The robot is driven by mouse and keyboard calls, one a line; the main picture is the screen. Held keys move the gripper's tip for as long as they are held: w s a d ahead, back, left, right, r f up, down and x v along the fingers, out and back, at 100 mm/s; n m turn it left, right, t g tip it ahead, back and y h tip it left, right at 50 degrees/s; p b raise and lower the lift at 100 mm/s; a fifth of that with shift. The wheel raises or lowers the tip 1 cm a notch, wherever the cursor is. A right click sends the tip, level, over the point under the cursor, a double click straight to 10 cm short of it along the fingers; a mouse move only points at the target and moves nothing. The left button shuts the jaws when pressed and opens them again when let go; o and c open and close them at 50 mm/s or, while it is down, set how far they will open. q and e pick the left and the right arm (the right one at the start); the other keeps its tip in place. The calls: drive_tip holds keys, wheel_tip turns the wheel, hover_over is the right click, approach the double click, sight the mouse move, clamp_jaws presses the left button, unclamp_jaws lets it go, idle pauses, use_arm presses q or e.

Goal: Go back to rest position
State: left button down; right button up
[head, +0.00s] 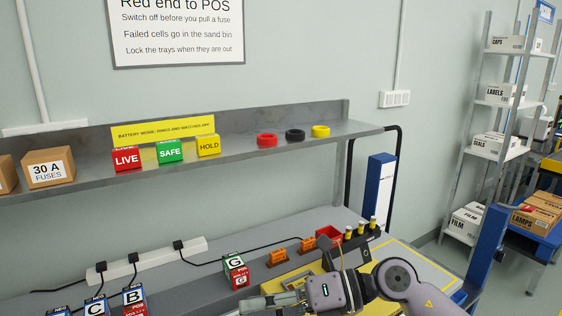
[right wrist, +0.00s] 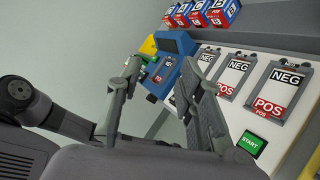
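My right gripper (head: 250,304) comes in from the right in the head view, low over the bench and pointing left. In the right wrist view its two fingers (right wrist: 162,66) are spread apart with nothing between them. Beyond them are a blue device with a screen (right wrist: 175,42) and a row of trays marked NEG and POS (right wrist: 275,90). My left gripper is not seen in either view.
A green and red block marked G (head: 236,270) stands left of my right arm, near orange pieces (head: 278,258) and a red bin (head: 328,235). A shelf (head: 240,152) runs above the bench. A green START button (right wrist: 251,143) sits near the right finger.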

wheel_tip(320, 180, up, 6)
drive_tip(key=r+m+t+y, duration=0.1)
drive_tip(key=m+t+y, duration=0.4)
drive_tip(key=m, duration=0.1)
drive_tip(key=w+d+m+t+h, duration=0.6)
drive_tip(key=d+m+t+h, duration=0.15)
drive_tip(key=m+t, duration=0.8)
drive_tip(key=s+d+f+m+g+h, duration=0.2)
drive_tip(key=d+f+m+g+h, duration=0.1)
drive_tip(key=d+f+m+h, duration=0.55)
drive_tip(key=s+d+f+m+g+h, duration=0.25)
drive_tip(key=d+f+m+h, duration=0.2)
drive_tip(key=f+m, duration=0.55)
drive_tip(key=s+d+f+m+g, duration=0.1)
drive_tip(key=s+d+f+g, duration=0.1)
drive_tip(key=s+f+g, duration=0.6)
drive_tip(key=s+d+f+g, duration=0.25)
drive_tip(key=s+f, duration=0.65)
drive_tip(key=s, duration=0.5)
wheel_tip(320, 180, down, 28)
drive_tip(key=s+a+g, duration=0.1)
drive_tip(key=s+g, duration=0.1)
drive_tip(key=s+d+f+g, duration=0.1)
drive_tip(key=s+d+f, duration=0.2)
drive_tip(key=s+f, duration=1.1)
drive_tip(key=shift+s+f, duration=0.3)
drive_tip(key=shift+s, duration=0.9)
